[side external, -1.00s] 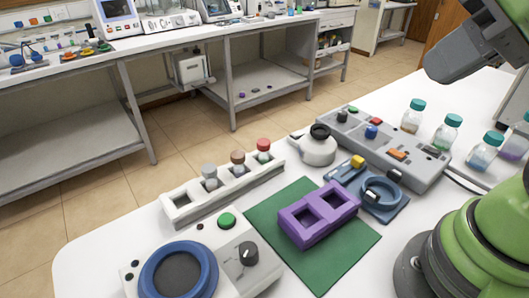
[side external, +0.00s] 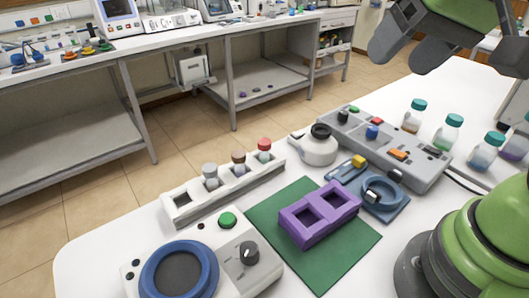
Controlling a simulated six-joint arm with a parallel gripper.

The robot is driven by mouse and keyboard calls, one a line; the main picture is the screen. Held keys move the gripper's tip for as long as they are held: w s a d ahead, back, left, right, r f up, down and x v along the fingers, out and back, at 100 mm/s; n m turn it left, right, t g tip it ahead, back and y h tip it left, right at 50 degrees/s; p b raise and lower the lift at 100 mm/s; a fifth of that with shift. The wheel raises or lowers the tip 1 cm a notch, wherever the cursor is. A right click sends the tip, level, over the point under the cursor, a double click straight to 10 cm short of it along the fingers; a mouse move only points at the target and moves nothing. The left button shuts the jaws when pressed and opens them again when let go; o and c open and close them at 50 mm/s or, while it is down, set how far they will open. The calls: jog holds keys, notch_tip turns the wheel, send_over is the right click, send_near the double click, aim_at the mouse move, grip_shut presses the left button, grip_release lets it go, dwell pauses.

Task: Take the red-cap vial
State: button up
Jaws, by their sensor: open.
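The red-cap vial (side external: 264,149) stands upright in the right end of a white rack (side external: 181,213). A brown-cap vial (side external: 238,162) and a grey-cap vial (side external: 210,176) stand to its left in the same rack. My gripper (side external: 398,58) is at the top right, high above the table and well apart from the rack. Its two grey fingers are spread and nothing shows between them.
A purple two-hole block (side external: 310,236) lies on a green mat (side external: 352,262) before the rack. A white round device (side external: 314,150) and a grey control box (side external: 392,157) stand to the right. Teal-capped bottles (side external: 446,134) stand behind. A blue-ringed device (side external: 238,252) is at front left.

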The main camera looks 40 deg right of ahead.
jog(key=w+a+f+m+g+h, duration=0.1)
jog(key=w+f, duration=0.2)
jog(key=w, duration=0.3)
jog(key=w+a+f+h, duration=0.1)
jog(key=w+f+h, duration=0.15)
jog(key=w, duration=0.25)
send_near(265, 142)
jog(key=x, duration=0.4)
jog(key=shift+f, duration=0.35)
jog(key=shift+x, duration=2.9)
jog(key=shift+w+d+r, duration=0.1)
jog(key=shift+w, duration=0.1)
jog(key=c, duration=1)
